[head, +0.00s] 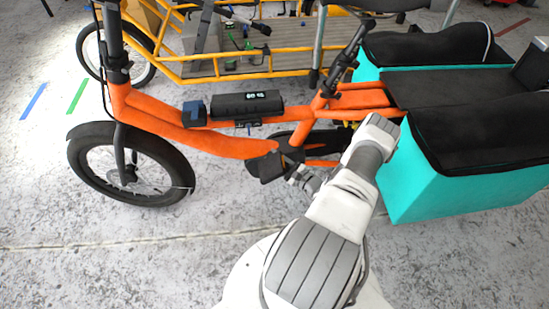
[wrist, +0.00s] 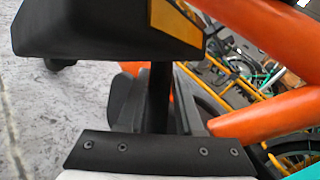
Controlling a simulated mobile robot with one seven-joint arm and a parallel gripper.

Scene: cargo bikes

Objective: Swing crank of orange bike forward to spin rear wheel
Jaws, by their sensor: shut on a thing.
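The orange bike (head: 160,128) stands side-on in the head view, its front wheel to the left. Its black pedal (head: 264,167) is below the middle of the frame, left of my gripper (head: 296,174). In the wrist view the pedal (wrist: 100,28), with an amber reflector, fills the upper left. A dark bar, seemingly the crank (wrist: 161,90), runs down from it between the two fingers of my gripper (wrist: 160,115). My gripper is shut on this bar. The rear wheel is largely hidden behind the teal bag and my arm.
A teal bag (head: 415,185) with a black top hangs at the bike's rear, close to my arm. A yellow cargo bike (head: 175,55) stands behind. The grey floor (head: 120,250) in front is clear.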

